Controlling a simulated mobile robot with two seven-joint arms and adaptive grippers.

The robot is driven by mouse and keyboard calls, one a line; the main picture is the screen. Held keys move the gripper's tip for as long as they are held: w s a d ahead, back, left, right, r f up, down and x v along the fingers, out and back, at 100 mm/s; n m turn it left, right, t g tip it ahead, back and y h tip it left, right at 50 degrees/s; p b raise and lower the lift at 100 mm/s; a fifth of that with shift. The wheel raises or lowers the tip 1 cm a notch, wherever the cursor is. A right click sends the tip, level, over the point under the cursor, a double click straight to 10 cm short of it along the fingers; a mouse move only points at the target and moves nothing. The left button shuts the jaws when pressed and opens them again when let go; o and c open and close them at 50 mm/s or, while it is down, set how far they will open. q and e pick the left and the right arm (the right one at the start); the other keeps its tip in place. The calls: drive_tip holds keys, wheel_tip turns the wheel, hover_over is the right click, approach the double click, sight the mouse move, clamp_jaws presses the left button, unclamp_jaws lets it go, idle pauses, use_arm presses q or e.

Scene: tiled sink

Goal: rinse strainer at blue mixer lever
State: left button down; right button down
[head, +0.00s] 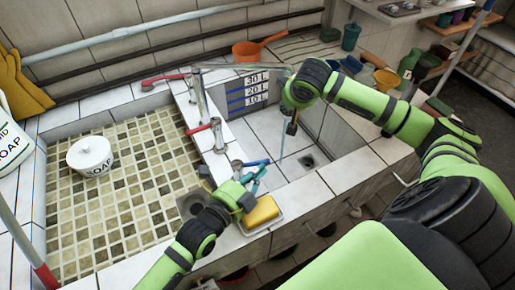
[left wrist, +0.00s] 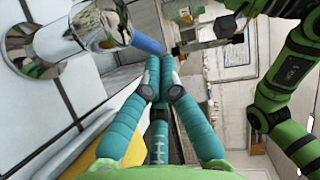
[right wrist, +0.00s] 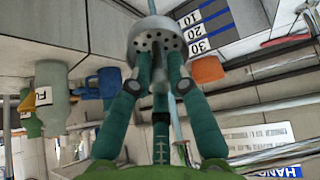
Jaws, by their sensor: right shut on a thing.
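The strainer (right wrist: 157,38), a grey metal disc with holes, is held between the teal fingers of my right gripper (right wrist: 160,65) in the right wrist view. In the head view my right gripper (head: 291,122) hangs over the right basin, below the spout (head: 245,67); the strainer is hard to make out there. A thin pale blue line (head: 281,155), looking like water, runs down below it. The blue mixer lever (head: 255,162) is at the divider's front. My left gripper (head: 258,177) is beside it, and its fingertips (left wrist: 160,70) look shut together just short of the lever (left wrist: 148,44).
A yellow sponge (head: 262,211) in a dish sits on the front edge, close to my left gripper. A red lever (head: 203,127) is farther back on the divider. A white soap pot (head: 90,157) stands in the left tiled basin. An orange pan (head: 247,51) is behind.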

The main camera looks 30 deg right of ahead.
use_arm(q)
drive_tip(key=shift+d+n+t, duration=0.3)
drive_tip(key=shift+n+t, duration=0.1)
drive_tip(key=shift+w+t+y, duration=0.1)
drive_tip(key=shift+t+y, duration=0.2)
drive_tip(key=shift+w+d, duration=0.35)
drive_tip(key=shift+d, duration=0.1)
drive_tip(key=shift+w, duration=0.2)
use_arm(e)
drive_tip(key=shift+w, duration=0.1)
use_arm(q)
drive_tip(key=shift+s, duration=0.1)
